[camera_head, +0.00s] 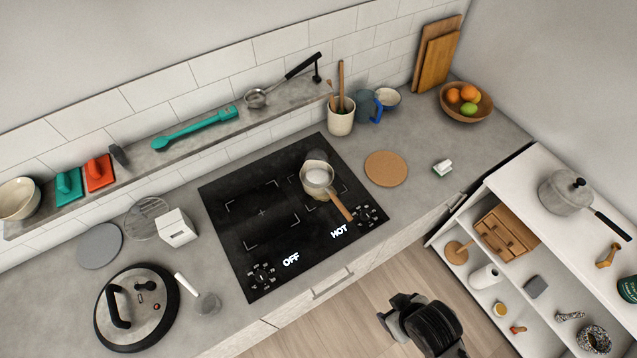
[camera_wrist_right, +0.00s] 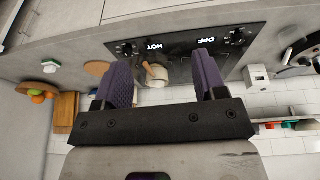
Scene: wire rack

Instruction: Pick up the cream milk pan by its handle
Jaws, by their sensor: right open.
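The cream milk pan (camera_head: 316,177) stands on the right rear part of the black cooktop (camera_head: 225,205). Its wooden handle (camera_head: 341,207) points toward the front right, over the cooktop. The pan also shows in the right wrist view (camera_wrist_right: 158,74), between and beyond the fingers. My right gripper (camera_head: 398,312) is in front of the counter at the bottom of the head view, well apart from the pan. In the right wrist view the gripper (camera_wrist_right: 163,72) has its two purple fingers spread with nothing between them. My left gripper is not in view.
A cork mat (camera_head: 386,168) and a utensil crock (camera_head: 341,118) stand near the pan. "HOT" glows at the right front of the cooktop, "OFF" at the left. A large lid (camera_head: 135,305) lies at left. A shelf unit (camera_head: 560,190) with a grey pot (camera_head: 566,192) stands at right.

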